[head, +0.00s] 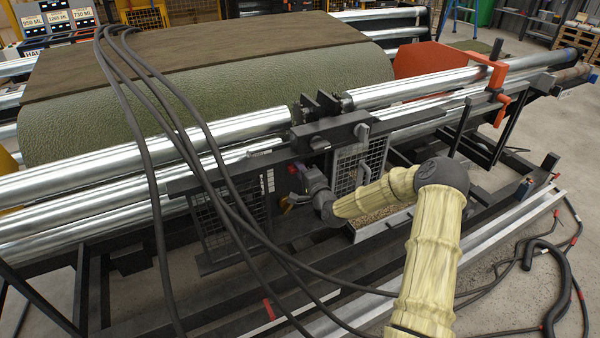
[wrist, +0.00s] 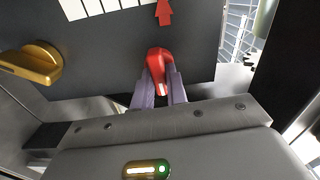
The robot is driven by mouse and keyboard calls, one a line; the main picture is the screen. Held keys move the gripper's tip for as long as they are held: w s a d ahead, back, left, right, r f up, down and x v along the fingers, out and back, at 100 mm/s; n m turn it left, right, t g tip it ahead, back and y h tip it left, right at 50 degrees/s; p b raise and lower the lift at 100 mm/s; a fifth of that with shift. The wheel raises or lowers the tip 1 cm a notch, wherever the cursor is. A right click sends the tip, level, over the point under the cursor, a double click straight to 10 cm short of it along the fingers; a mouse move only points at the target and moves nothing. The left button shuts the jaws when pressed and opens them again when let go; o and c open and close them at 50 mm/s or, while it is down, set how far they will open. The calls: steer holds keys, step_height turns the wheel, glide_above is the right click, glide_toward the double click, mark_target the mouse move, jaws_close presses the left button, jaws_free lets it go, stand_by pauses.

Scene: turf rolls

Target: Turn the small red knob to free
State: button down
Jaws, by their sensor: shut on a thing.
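The small red knob (wrist: 158,62) sits on a dark panel (wrist: 105,70) in the wrist view. My gripper (wrist: 159,84) is shut on it, one pale purple finger on each side of its lower part. The knob's rounded top shows above the fingers, in line with them. A red arrow (wrist: 164,12) on the panel above points up, beside a row of white marks (wrist: 100,7). In the head view my gripper (head: 304,179) reaches into the dark frame under the rollers, and its fingertips are hard to make out. Any "free" label cannot be read.
A larger brass knob (wrist: 36,66) is on the panel to the left. A metal grid (wrist: 237,32) is at the right. In the head view, black hoses (head: 158,205) hang left of my arm, and steel rollers (head: 200,138) run above it.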

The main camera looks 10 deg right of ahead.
steer(key=shift+f+m, duration=0.1)
steer(key=shift+m, duration=0.4)
steer(key=c, duration=1.4)
jaws_free()
steer(key=shift+s+d, duration=0.1)
steer(key=b+v, duration=0.1)
steer(key=v, duration=1.6)
steer(key=shift+s, duration=0.1)
